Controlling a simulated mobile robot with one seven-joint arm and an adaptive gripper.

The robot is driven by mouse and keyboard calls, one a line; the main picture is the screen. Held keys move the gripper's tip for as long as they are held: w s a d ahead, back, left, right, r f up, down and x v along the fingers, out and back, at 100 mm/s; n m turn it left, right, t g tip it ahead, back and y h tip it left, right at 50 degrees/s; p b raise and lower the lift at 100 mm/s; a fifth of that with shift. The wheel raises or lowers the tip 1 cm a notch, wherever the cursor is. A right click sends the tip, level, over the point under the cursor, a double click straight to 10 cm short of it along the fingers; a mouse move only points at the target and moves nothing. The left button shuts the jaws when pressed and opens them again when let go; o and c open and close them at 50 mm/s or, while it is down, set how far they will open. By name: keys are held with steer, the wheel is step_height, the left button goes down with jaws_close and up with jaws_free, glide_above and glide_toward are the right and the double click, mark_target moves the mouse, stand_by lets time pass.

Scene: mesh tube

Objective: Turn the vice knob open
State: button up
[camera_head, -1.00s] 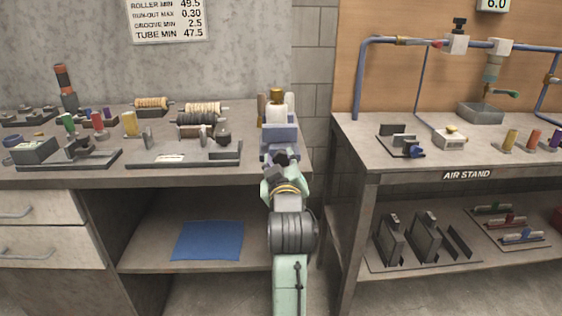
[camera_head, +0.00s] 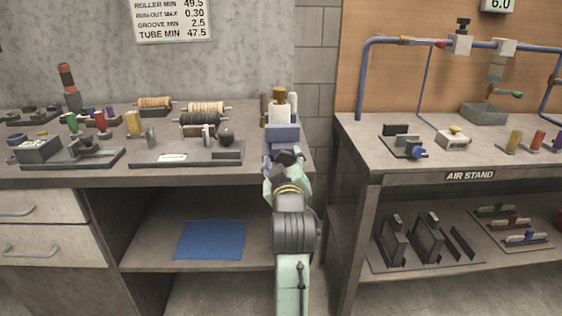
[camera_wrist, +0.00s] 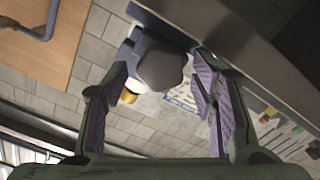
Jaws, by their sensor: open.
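The blue-grey vice (camera_head: 281,136) stands at the right front end of the left bench, with a white part and a brass-coloured part above it. Its dark grey knob (camera_head: 289,157) faces me. In the wrist view the rounded grey knob (camera_wrist: 161,68) lies in front of the blue-grey vice body (camera_wrist: 127,50). My gripper (camera_head: 287,180) is just in front of the vice. In the wrist view my gripper (camera_wrist: 161,88) is open, with one purple-padded finger on each side of the knob's line. I cannot tell whether either finger touches it.
Rollers (camera_head: 206,108), a plate with fixtures (camera_head: 188,152) and small coloured parts lie on the left bench (camera_head: 55,172). The air stand table (camera_head: 400,172) is to the right, across a narrow gap. A blue cloth (camera_head: 210,240) lies on the lower shelf.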

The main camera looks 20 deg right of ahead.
steer(key=m, duration=0.8)
steer(key=shift+d+f+b, duration=0.1)
steer(key=shift+d+b, duration=0.05)
steer(key=shift+b, duration=0.25)
steer(key=b+v, duration=0.6)
steer(key=v, duration=0.2)
steer(key=shift+s+f+m, duration=0.2)
steer(key=shift+s+m, duration=0.1)
steer(key=shift+m, duration=0.1)
